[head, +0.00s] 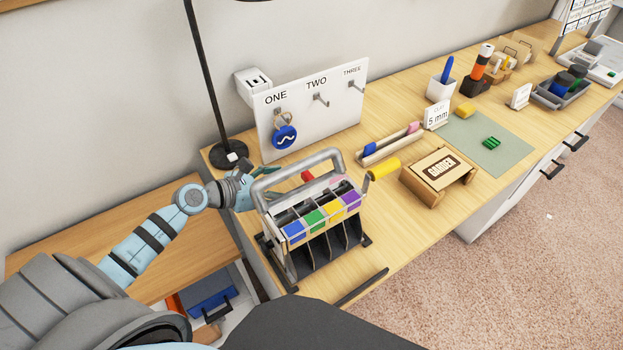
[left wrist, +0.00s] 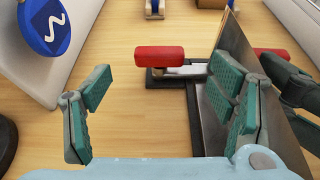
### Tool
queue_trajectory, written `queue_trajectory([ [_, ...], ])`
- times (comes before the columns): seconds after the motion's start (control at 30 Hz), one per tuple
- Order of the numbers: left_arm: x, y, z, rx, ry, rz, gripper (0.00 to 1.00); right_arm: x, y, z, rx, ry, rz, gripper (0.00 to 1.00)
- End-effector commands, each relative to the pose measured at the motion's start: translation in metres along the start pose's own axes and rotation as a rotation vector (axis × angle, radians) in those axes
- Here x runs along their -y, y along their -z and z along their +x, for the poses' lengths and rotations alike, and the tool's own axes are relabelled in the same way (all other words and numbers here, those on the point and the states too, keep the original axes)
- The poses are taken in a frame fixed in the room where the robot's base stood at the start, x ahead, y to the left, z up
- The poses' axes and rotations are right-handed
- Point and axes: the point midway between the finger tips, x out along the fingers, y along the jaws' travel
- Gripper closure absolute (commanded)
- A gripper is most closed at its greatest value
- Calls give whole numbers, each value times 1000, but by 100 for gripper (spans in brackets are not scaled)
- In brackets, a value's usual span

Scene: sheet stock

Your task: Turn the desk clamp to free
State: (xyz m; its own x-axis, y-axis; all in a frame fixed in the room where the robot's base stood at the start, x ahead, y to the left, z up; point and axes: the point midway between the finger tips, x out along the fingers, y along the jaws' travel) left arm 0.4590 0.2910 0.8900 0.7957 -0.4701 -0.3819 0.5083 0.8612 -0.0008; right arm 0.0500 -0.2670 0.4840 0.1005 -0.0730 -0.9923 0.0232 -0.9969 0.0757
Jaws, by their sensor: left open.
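A red grip (left wrist: 160,56) sits on a short metal lever over a dark base plate, apparently the desk clamp; the red grip also shows in the head view (head: 307,176) behind the rack. The rack (head: 318,191) has a grey tubular handle and blue, green, yellow and purple tabs, and stands upright on dark feet. My left gripper (head: 246,196) is at the rack's left side, partly hidden by its handle. In the left wrist view its fingers (left wrist: 160,118) are wide apart with bare desk between them. The red grip lies ahead, apart from the fingers. My right gripper is not in view.
A grey plate (left wrist: 222,85) of the rack stands close by the right finger. A white hook board (head: 315,105) with a blue tag (head: 285,137) stands behind, and a black lamp base (head: 229,153) to the left. A yellow grip (head: 384,168) and wooden box (head: 438,174) are right of the rack.

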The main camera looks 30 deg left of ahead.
Motion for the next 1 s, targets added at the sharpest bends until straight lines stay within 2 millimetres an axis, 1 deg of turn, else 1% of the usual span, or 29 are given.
queue_trajectory([
  [0.03,-1,0,13,7,-2,-5,23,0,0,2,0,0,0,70],
  [0.1,0,0,31,5,0,-4,23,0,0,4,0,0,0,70],
  [0.2,0,0,53,4,-1,-3,23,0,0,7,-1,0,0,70],
  [0.3,-1,1,69,2,-2,-2,23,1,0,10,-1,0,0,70],
  [0.4,-1,1,78,1,-2,-1,23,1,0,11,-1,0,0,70],
  [0.47,0,1,81,0,-2,0,23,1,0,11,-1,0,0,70],
  [0.7,0,1,81,0,-2,1,23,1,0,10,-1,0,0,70],
  [0.97,0,1,81,0,-1,0,65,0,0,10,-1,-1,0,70],
  [1.0,0,1,81,0,-1,0,71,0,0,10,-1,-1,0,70],
])
